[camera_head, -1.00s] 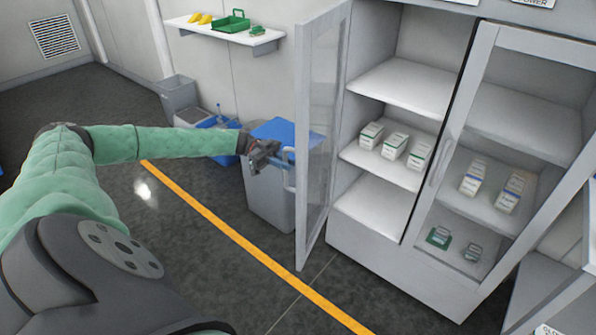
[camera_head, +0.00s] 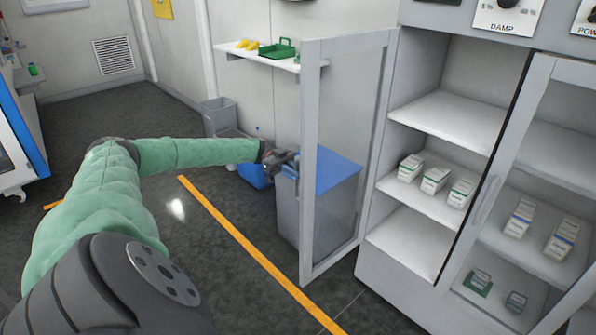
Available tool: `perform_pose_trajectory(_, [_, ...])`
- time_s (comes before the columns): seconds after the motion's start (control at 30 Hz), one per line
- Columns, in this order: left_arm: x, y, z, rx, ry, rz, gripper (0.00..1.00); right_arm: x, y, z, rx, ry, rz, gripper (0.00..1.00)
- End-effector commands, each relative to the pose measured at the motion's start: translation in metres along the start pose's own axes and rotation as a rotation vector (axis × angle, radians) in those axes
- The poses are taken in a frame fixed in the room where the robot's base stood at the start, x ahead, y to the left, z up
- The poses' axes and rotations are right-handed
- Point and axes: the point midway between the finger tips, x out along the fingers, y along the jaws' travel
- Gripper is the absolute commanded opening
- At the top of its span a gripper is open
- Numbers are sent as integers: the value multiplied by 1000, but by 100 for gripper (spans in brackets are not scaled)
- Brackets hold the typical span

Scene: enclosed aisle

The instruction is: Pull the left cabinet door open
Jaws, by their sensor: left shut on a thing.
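The left cabinet door (camera_head: 308,170), a grey frame with a clear pane, stands swung wide open to the left of the cabinet (camera_head: 405,275). My left gripper (camera_head: 291,160) is at the door's outer edge, shut on the door handle, which is mostly hidden behind the gripper and the door frame. My green-sleeved left arm reaches across to it from the left. The right cabinet door (camera_head: 486,190) is closed. My right gripper is not in view.
White boxes (camera_head: 434,180) stand on a shelf inside the open side. A grey bin with a blue lid (camera_head: 335,175) stands behind the open door. A wall shelf (camera_head: 262,57) holds yellow and green items. The floor left of the yellow line (camera_head: 245,245) is clear.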

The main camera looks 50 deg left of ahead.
Motion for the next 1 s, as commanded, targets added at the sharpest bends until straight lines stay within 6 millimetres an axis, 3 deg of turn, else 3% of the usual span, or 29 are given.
perform_pose_trajectory(0.17, [0,0,0,1,0,-1,0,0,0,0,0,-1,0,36])
perform_pose_trajectory(0.2, [0,0,0,1,0,0,22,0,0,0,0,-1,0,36])
perform_pose_trajectory(0.27, [0,0,0,1,0,0,32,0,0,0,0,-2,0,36])
perform_pose_trajectory(0.63, [-5,0,1,1,0,-2,32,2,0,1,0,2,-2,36])
perform_pose_trajectory(1.0, [-57,-1,2,1,0,-2,32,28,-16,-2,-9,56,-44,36])
